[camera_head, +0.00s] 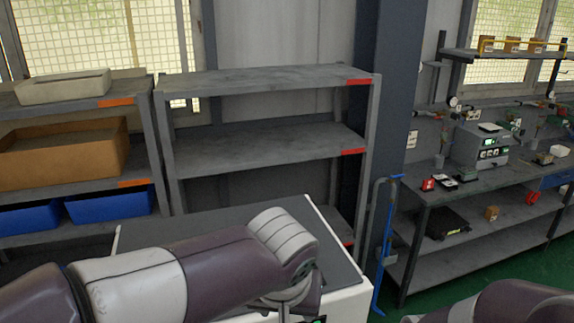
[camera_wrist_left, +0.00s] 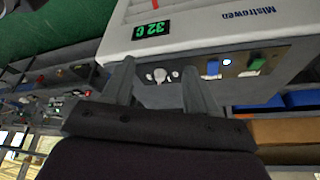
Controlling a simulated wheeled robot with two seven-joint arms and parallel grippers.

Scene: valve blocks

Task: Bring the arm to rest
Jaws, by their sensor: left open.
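My left arm (camera_head: 180,270) reaches in from the left, across the front of a white machine with a grey top (camera_head: 335,235). Its wrist is bent down at the machine's front edge, and the fingers cannot be made out in the head view. In the left wrist view my left gripper (camera_wrist_left: 158,85) is open, with nothing between its two fingers. Beyond the fingers the white machine (camera_wrist_left: 190,22) shows a green "32 C" display (camera_wrist_left: 152,29) and a recessed panel with knobs and a blue and a green part. My right arm (camera_head: 500,305) shows only at the bottom right; its gripper is out of view.
An empty grey shelf rack (camera_head: 265,80) stands behind the machine. At left, a rack holds a brown box (camera_head: 62,152) and blue bins (camera_head: 110,204). Green floor shows there.

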